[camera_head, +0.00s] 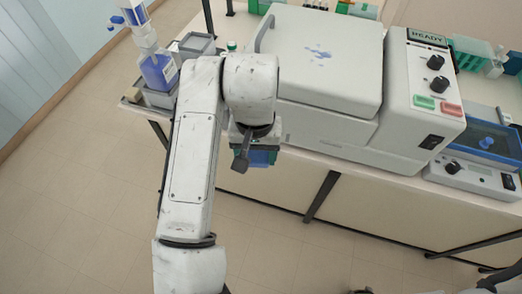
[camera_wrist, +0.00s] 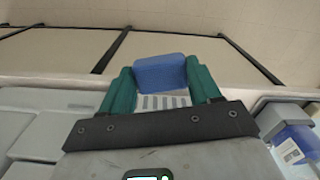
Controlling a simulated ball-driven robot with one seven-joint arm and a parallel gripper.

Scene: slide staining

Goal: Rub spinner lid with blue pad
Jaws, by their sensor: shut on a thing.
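My gripper (camera_wrist: 163,85) has green fingers and is shut on a blue pad (camera_wrist: 161,71) in the wrist view. The pad (camera_head: 262,158) shows only partly in the head view, below my wrist. My gripper is in front of the bench's front edge, below and left of the lid in the picture, and the pad is apart from the lid. My arm hides part of the machine's left side.
The spinner's control panel (camera_head: 428,95) with knobs, buttons and a READY display is at its right. A smaller blue-lidded device (camera_head: 487,142) stands farther right. A bottle of blue liquid (camera_head: 158,71) and a grey bin (camera_head: 197,44) stand at the left. The floor before the bench is clear.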

